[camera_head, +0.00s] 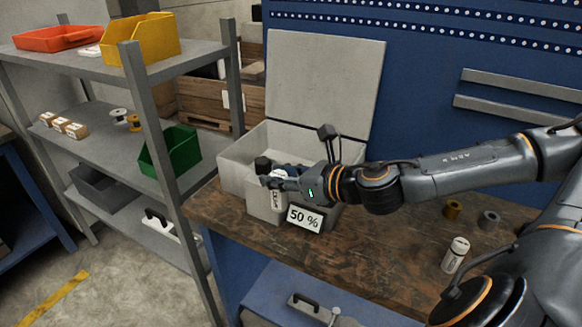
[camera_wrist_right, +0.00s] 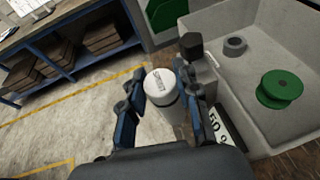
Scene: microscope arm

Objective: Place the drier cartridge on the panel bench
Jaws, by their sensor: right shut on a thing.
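A white drier cartridge (camera_head: 278,200) is in my right gripper (camera_head: 270,180), at the left front of an open pale box. In the right wrist view the cartridge (camera_wrist_right: 160,90) stands between the two blue-black fingers (camera_wrist_right: 158,98), its round white top facing the camera. The gripper is shut on it. Whether the cartridge's lower end touches anything is hidden. The brown-topped bench (camera_head: 365,265) lies below, in front of a blue perforated panel. A second white cylinder (camera_head: 455,255) stands on the bench at the right. My left gripper is not in view.
The pale box (camera_head: 240,160) has its lid (camera_head: 325,90) raised; a "50 %" sign (camera_head: 304,218) is at its front. It holds a green spool (camera_wrist_right: 280,88) and a grey ring (camera_wrist_right: 235,46). Small rings (camera_head: 452,209) lie at right. The bench front is clear. Grey shelving (camera_head: 150,120) stands left.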

